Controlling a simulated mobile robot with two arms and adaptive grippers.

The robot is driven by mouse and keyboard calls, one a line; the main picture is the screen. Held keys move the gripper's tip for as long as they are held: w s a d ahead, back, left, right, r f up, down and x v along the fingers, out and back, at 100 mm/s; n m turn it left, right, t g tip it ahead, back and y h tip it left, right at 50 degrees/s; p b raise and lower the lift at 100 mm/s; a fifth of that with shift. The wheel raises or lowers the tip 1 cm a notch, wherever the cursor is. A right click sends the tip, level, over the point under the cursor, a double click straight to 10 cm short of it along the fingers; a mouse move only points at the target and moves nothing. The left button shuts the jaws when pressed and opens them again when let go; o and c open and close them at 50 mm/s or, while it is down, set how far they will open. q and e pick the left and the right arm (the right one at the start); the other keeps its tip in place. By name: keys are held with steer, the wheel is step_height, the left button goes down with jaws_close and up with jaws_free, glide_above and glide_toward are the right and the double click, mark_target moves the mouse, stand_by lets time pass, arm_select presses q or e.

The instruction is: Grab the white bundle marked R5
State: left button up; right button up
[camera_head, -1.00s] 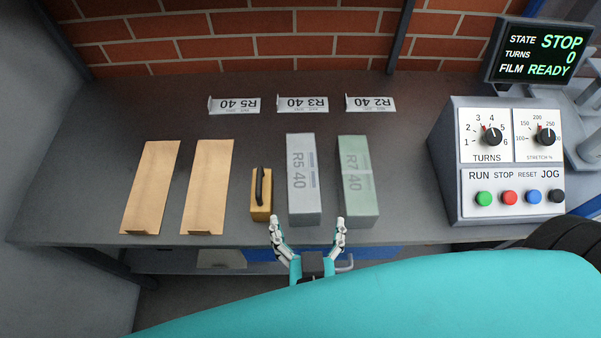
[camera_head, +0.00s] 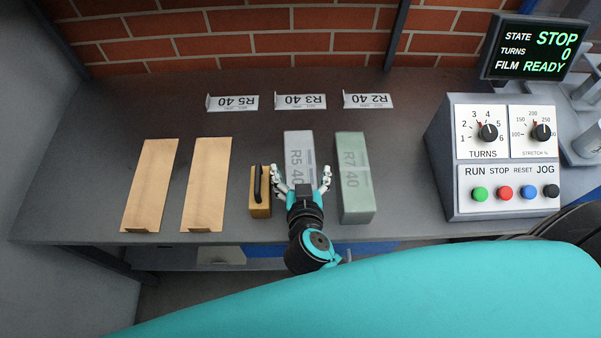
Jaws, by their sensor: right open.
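The white bundle marked R5 40 (camera_head: 298,147) lies lengthwise on the grey table, between a yellow block with a black handle and a greenish bundle. My right gripper (camera_head: 299,172) is open over its near half, with one finger towards the yellow block side and the other towards the greenish bundle. The near end of the white bundle is hidden by the gripper. I cannot tell whether the fingers touch it. My left gripper is not in view.
The greenish R7 40 bundle (camera_head: 354,180) stands close on the right, the yellow block (camera_head: 260,205) close on the left. Two brown sheets (camera_head: 150,187) lie further left. Label cards (camera_head: 301,102) stand behind. A control box (camera_head: 505,160) is at right.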

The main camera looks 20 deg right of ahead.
steer(key=shift+w+d+f, duration=0.1)
steer(key=shift+w+f, duration=0.05)
steer(key=shift+w, duration=0.2)
steer(key=shift+s, duration=0.1)
steer(key=shift+c, duration=0.2)
steer(key=c, duration=1.6)
steer(key=shift+r, duration=0.2)
steer(key=shift+c, duration=0.5)
